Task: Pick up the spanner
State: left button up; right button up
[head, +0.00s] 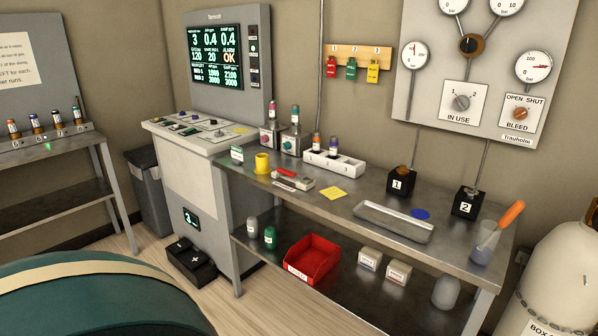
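I cannot clearly pick out a spanner in the head view. On the steel bench (327,200), a small red item (285,172) and a grey item (298,182) lie right of the yellow mug (262,163). They are too small to tell whether either is a spanner. An orange-handled tool (510,213) leans in a clear beaker (484,243) at the bench's right end; its lower end is hard to make out. Neither of my grippers is in view.
A long metal tray (393,223) and numbered black blocks (398,181) stand on the bench. A red bin (312,259) sits on the lower shelf. A white cylinder (560,275) stands at right. A large rounded teal shape (95,300) fills the lower left. Floor shows between.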

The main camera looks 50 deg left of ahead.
aim_at(289, 173)
jog(key=j+z, duration=0.15)
jog(key=j, duration=0.4)
jog(key=k+j+z, duration=0.1)
jog(key=j, duration=1.15)
jog(key=k+j+z, duration=0.1)
jog(key=j, duration=0.6)
jog(key=k+j, duration=0.15)
jog(key=j, duration=0.6)
